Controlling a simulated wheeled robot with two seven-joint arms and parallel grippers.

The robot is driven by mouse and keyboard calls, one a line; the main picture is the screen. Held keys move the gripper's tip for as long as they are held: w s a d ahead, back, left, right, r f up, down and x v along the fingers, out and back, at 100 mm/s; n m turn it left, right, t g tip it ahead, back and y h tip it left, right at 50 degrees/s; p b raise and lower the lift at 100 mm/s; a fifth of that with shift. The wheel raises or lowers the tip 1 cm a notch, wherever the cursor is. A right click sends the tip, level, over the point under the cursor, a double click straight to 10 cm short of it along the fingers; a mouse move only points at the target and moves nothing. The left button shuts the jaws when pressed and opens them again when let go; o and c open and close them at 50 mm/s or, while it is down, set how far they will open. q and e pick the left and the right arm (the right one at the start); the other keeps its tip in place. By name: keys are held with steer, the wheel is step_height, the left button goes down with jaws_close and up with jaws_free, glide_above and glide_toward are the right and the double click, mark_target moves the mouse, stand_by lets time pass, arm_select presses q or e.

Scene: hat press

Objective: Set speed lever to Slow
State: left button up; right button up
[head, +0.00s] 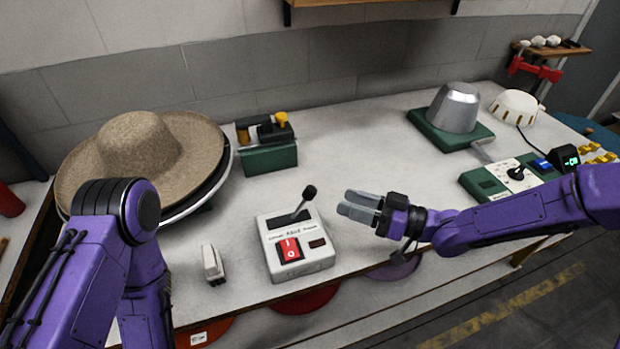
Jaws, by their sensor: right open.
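A white control box (295,246) stands near the front edge of the table. A lever with a black knob (309,192) rises from its top slot and leans to the right and back. A red rocker switch (289,249) is on its face; the small printed labels are too small to read surely. My right gripper (345,204) is just right of the lever knob in the picture, apart from it, open and empty, fingers pointing left. My left arm comes in at the lower left; its gripper is out of view.
A straw hat (140,150) sits at the left. A green box with yellow knobs (270,158) stands behind the control box. A small white block (213,264) lies left of it. A metal hat form (454,107) and a panel with a black knob (516,173) are at the right. The table middle is clear.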

mark_target(309, 192)
steer(key=a, duration=0.2)
steer(key=a+p, duration=0.1)
steer(key=shift+w+a+r, duration=0.1)
steer(key=shift+a+r, duration=0.25)
steer(key=shift+r, duration=0.05)
steer(key=x, duration=0.3)
steer(key=p+x, duration=0.1)
steer(key=x, duration=0.1)
steer(key=shift+w+a+f, duration=0.1)
steer(key=shift+w+f, duration=0.15)
steer(key=shift+w, duration=0.1)
steer(key=shift+w+a, duration=0.15)
steer(key=shift+a, duration=0.25)
arm_select(q)
steer(key=r, duration=0.1)
steer(key=s+r, duration=0.1)
steer(key=shift+r, duration=0.35)
arm_select(e)
jaws_close()
